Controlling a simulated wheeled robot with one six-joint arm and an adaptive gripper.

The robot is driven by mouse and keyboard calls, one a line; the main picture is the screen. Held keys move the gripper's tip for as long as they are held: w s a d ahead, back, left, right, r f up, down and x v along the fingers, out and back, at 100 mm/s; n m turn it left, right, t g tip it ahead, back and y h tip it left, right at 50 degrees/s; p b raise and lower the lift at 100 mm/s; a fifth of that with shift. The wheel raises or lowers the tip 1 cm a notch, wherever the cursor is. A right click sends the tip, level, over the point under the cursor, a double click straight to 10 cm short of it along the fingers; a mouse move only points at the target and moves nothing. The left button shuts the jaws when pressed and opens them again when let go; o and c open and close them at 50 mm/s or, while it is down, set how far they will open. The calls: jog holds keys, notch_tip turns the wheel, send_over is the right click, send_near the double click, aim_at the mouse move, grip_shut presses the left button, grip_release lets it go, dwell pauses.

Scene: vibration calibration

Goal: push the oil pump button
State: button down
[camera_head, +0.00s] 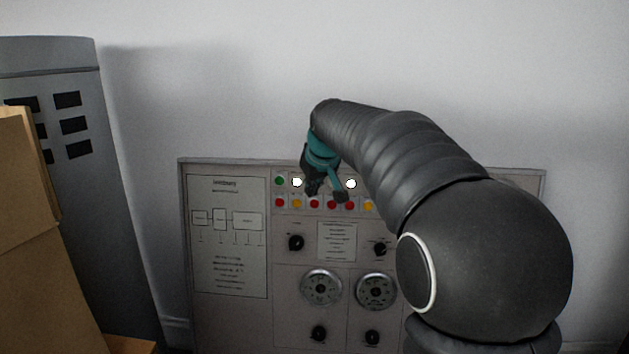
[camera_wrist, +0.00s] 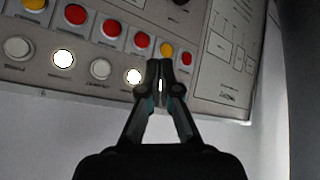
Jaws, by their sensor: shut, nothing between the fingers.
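The control panel (camera_head: 225,325) stands upright against the wall and carries two rows of buttons. The upper row shows a green button (camera_head: 279,181) and two brightly lit white buttons (camera_head: 297,182) (camera_head: 351,184). The button labels are too small to read, so I cannot tell which is the oil pump button. My gripper (camera_head: 313,190) is in front of the button rows and hides part of them. In the wrist view my gripper (camera_wrist: 163,68) is shut and empty, its tips just right of a lit white button (camera_wrist: 134,77). I cannot tell whether the tips touch the panel.
Red and yellow buttons (camera_head: 283,203) form the lower row. Below are dark knobs (camera_head: 296,242) and two round dials (camera_head: 321,287) (camera_head: 375,291). A grey cabinet (camera_head: 120,200) and cardboard boxes (camera_head: 30,270) stand at the left. The wall above the panel is bare.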

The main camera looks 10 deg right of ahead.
jog(key=shift+w+d+f+p, duration=0.15)
jog(key=shift+w+d+p, duration=0.15)
jog(key=shift+w, duration=0.45)
jog(key=shift+w+d+f+p, duration=0.2)
jog(key=shift+w+p, duration=0.1)
jog(key=shift+w, duration=0.4)
jog(key=shift+w+d+f+p, duration=0.15)
jog(key=shift+w+d+p, duration=0.15)
jog(key=shift+w, duration=0.45)
jog(key=shift+w, duration=0.15)
jog(key=shift+w+d+p, duration=0.1)
jog(key=shift+w+p, duration=0.15)
jog(key=shift+p, duration=0.05)
jog(key=shift+w+d+f, duration=0.1)
jog(key=shift+w+f, duration=0.05)
jog(key=shift+w, duration=0.2)
dwell(0.4)
jog(key=shift+s, duration=0.2)
jog(key=shift+s+a, duration=0.25)
jog(key=shift+s, duration=0.35)
jog(key=shift+s+a+r+b, duration=0.25)
jog(key=shift+s+b, duration=0.1)
jog(key=shift+s, duration=0.4)
jog(key=shift+s+a+r+b, duration=0.2)
jog(key=shift+s+a+b, duration=0.1)
jog(key=shift+s, duration=0.5)
jog(key=shift+s+a+r+b, duration=0.2)
jog(key=shift+s+b, duration=0.15)
jog(key=shift+s, duration=0.4)
